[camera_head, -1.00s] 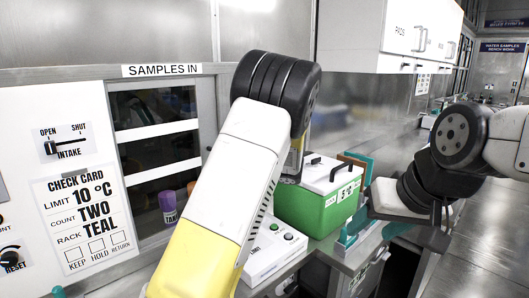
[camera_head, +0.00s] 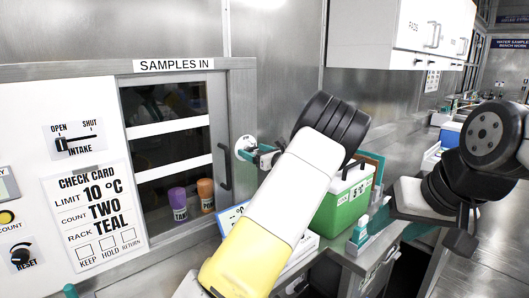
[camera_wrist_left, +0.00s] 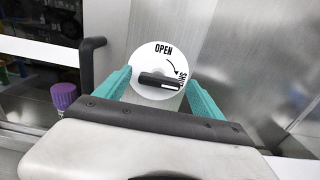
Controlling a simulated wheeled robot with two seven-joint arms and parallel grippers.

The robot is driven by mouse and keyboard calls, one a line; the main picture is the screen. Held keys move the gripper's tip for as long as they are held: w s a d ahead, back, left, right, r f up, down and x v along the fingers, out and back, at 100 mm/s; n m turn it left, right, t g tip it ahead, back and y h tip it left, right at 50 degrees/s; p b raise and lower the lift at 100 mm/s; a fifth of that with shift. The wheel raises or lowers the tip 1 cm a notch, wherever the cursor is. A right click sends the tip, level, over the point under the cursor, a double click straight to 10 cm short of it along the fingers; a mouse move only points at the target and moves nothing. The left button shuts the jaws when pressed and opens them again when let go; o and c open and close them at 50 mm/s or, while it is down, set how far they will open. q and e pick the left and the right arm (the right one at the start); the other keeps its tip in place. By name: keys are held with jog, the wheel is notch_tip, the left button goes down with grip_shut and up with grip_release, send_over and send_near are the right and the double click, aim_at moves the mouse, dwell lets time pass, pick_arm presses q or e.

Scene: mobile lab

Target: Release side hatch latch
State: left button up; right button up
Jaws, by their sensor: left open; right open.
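The latch is a white round dial (camera_head: 245,147) on the metal wall right of the glass hatch (camera_head: 165,160) marked SAMPLES IN. In the left wrist view the dial (camera_wrist_left: 152,58) reads OPEN at the top and SHUT at the right. Its black bar knob (camera_wrist_left: 160,82) lies nearly level, one end towards SHUT. My left gripper (camera_wrist_left: 158,80) is open, its teal fingers on either side of the knob; I cannot tell if they touch it. It also shows at the dial in the head view (camera_head: 262,156). My right gripper (camera_head: 432,236) is open, low on the right, far from the latch.
The hatch has a dark handle (camera_head: 224,167). Purple (camera_head: 178,205) and orange (camera_head: 206,195) bottles stand behind the glass. The INTAKE slider (camera_head: 75,142) is on the left panel.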

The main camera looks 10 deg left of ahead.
pick_arm(q)
jog(key=c, duration=1.4)
jog(key=shift+o, duration=0.2)
jog(key=shift+n, duration=0.4)
jog(key=n, duration=0.3)
jog(key=shift+n, duration=0.4)
jog(key=n, duration=0.4)
jog(key=shift+n, duration=0.3)
jog(key=n, duration=0.4)
jog(key=shift+s+a+r, duration=0.1)
jog(key=n, duration=0.4)
jog(key=shift+s+n, duration=0.1)
jog(key=shift+n, duration=0.2)
